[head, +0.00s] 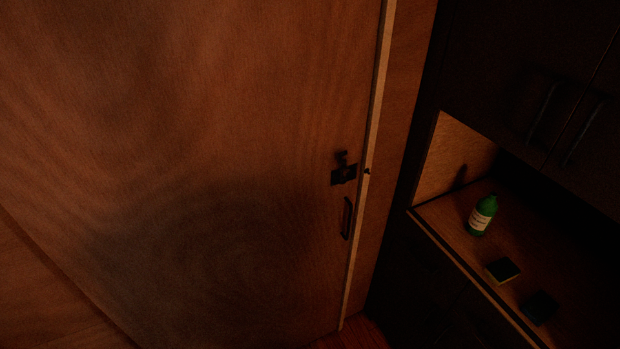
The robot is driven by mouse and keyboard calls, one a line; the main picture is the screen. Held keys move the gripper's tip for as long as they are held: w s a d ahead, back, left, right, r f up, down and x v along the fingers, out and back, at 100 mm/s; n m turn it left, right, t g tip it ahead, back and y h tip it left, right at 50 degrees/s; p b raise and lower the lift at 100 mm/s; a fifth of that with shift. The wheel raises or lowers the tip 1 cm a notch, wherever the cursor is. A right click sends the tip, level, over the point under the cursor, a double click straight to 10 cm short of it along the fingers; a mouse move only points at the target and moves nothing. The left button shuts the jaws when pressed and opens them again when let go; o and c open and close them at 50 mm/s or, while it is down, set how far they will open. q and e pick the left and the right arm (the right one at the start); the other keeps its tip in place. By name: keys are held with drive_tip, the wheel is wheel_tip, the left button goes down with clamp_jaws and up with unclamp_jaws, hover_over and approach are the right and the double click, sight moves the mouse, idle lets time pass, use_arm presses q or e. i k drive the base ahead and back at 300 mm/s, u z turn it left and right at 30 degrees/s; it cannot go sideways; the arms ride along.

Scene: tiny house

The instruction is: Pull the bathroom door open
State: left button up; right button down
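The wooden bathroom door (220,150) fills the left and middle of the head view. It looks shut against its pale right-hand edge strip (380,90). A dark latch (344,173) sits near the door's right edge. A dark vertical pull handle (347,218) is just below the latch. Neither of my grippers shows in the view, so their state and distance from the handle are hidden. The scene is dim, and the door's lower left is in shadow.
To the right is a dark cabinet with an open wooden shelf (430,222). A green bottle (481,215), a small yellow-edged dark block (502,270) and another dark block (540,307) are on it. Dark cupboard doors (530,60) with handles are above. A little wooden floor (356,336) shows below.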

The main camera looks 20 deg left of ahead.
sight(176, 161)
drive_tip(key=u, duration=0.05)
drive_tip(key=k, duration=0.45)
drive_tip(key=u, duration=1.05)
drive_tip(key=i, duration=0.5)
drive_tip(key=u, duration=0.95)
